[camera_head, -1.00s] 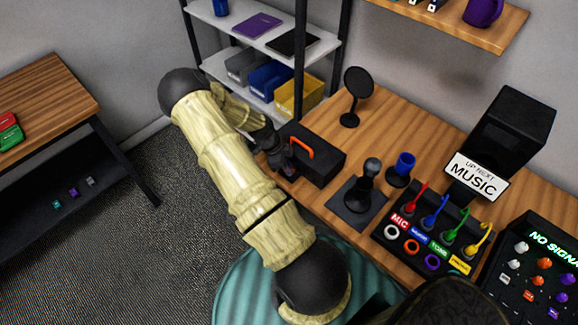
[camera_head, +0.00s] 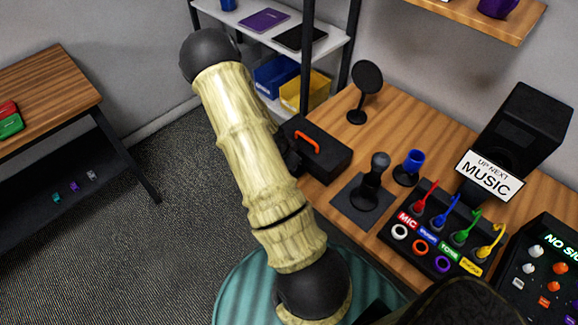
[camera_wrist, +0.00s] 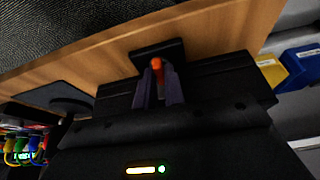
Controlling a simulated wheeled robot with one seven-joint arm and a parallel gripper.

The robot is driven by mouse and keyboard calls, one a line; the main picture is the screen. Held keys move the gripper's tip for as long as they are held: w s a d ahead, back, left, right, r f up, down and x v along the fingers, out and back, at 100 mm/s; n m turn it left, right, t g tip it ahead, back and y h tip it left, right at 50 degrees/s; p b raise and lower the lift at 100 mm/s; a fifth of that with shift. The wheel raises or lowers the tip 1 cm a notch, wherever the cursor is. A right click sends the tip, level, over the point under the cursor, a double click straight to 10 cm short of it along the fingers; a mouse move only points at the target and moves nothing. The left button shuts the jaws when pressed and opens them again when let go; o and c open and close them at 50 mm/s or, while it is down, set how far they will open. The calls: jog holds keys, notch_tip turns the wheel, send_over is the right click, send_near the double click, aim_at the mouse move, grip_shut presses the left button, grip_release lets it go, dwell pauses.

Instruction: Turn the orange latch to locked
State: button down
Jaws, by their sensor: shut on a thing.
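The orange latch (camera_wrist: 156,64) shows in the wrist view between the two fingers of my gripper (camera_wrist: 159,78), against a black surface. My gripper is shut on it. The fingers hide part of the latch, and I cannot tell its exact angle. In the head view the black box (camera_head: 328,160) stands at the left end of the desk, with an orange bar handle (camera_head: 307,142) on its lid. My forearm hides the box's left side, the latch and most of my gripper there.
Shelves with blue and yellow bins (camera_head: 303,90) stand behind.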

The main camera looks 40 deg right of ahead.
jog(key=shift+d+r+n, duration=0.15)
jog(key=shift+d+n, duration=0.15)
jog(key=shift+n, duration=0.1)
jog(key=c, duration=1.8)
grip_release()
jog(key=shift+s, duration=0.1)
jog(key=shift+o, duration=0.2)
jog(key=shift+a, duration=0.15)
jog(key=p+v, duration=0.2)
jog(key=v, duration=1.5)
jog(key=shift+s, duration=0.3)
